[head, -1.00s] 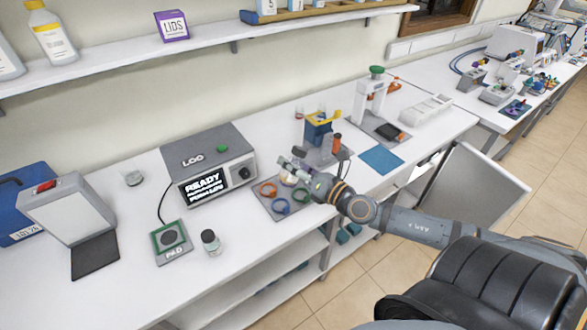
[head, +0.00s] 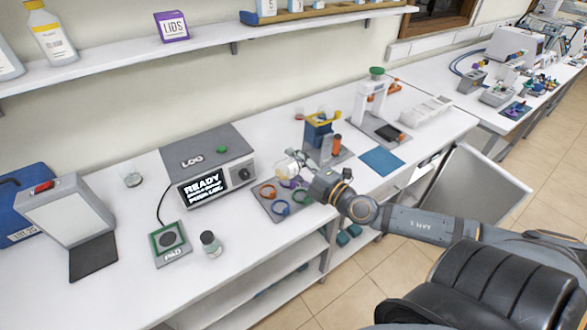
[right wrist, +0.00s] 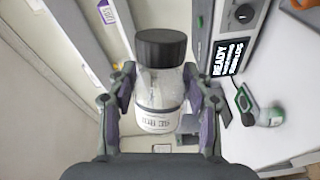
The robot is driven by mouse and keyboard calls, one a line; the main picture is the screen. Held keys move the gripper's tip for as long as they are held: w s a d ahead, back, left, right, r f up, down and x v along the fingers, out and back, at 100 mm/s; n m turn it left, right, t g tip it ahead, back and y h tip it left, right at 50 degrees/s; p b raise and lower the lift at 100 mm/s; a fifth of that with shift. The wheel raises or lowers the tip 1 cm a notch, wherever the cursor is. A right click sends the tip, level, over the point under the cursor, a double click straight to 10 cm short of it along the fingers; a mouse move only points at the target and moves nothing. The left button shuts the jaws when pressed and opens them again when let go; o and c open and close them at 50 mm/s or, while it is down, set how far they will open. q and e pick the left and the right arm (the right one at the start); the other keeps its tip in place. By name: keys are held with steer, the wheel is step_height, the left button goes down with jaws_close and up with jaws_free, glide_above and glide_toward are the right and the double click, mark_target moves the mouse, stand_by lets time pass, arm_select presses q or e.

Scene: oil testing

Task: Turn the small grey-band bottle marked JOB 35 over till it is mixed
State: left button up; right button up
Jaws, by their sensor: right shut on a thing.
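My right gripper (head: 303,172) is shut on a small clear bottle (right wrist: 158,88) with a black cap and a white label. Its fingers clasp both sides of the bottle. A thin greyish band shows on the bottle, but the label's writing cannot be read. The bottle also shows in the head view (head: 287,165), small and pale, above the mat with coloured rings. Against the room, the bottle is tilted far from upright, roughly on its side. My left gripper is not in view.
Another dark-capped bottle (head: 210,243) stands beside the green-edged pad (head: 171,241). The display box (head: 212,165) reads READY. The ring mat (head: 265,205) lies below my right gripper, with a blue-and-yellow device (head: 319,131) behind. The front table area left of the mat is mostly clear.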

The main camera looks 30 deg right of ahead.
steer(key=shift+m, duration=0.3)
steer(key=m, duration=0.6)
steer(key=shift+m, duration=0.4)
steer(key=n, duration=0.3)
steer(key=shift+r+n, duration=0.1)
steer(key=shift+n, duration=0.2)
steer(key=n, duration=0.2)
steer(key=shift+n+p, duration=0.3)
steer(key=shift+n, duration=0.1)
steer(key=shift+n, duration=0.4)
